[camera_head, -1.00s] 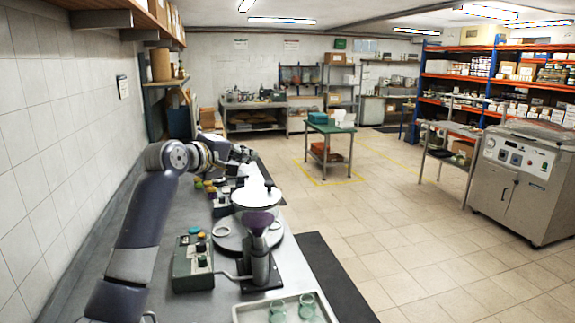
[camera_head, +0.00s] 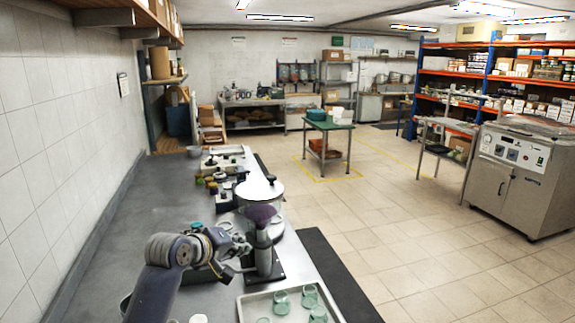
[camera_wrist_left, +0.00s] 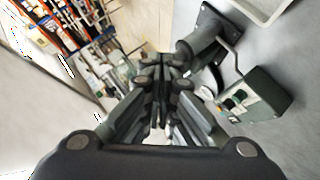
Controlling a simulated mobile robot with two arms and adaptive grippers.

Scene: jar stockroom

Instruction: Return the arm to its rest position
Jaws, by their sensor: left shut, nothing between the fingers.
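My left arm comes in at the bottom left of the head view, over the bench. Its gripper (camera_head: 240,250) is just left of the stand with the purple funnel (camera_head: 261,212), overlapping it in the picture; I cannot tell the exact gap. In the left wrist view the fingers (camera_wrist_left: 163,75) are together with nothing between them. That view also shows the dark funnel stand (camera_wrist_left: 208,42) and a green control box (camera_wrist_left: 255,95) to the right of the fingers. My right gripper is not in view.
A pale tray (camera_head: 241,312) with several greenish glass jars (camera_head: 310,293) lies at the bench's front right. The bench's left part (camera_head: 120,240) is bare. A tiled wall (camera_head: 60,150) bounds the left side.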

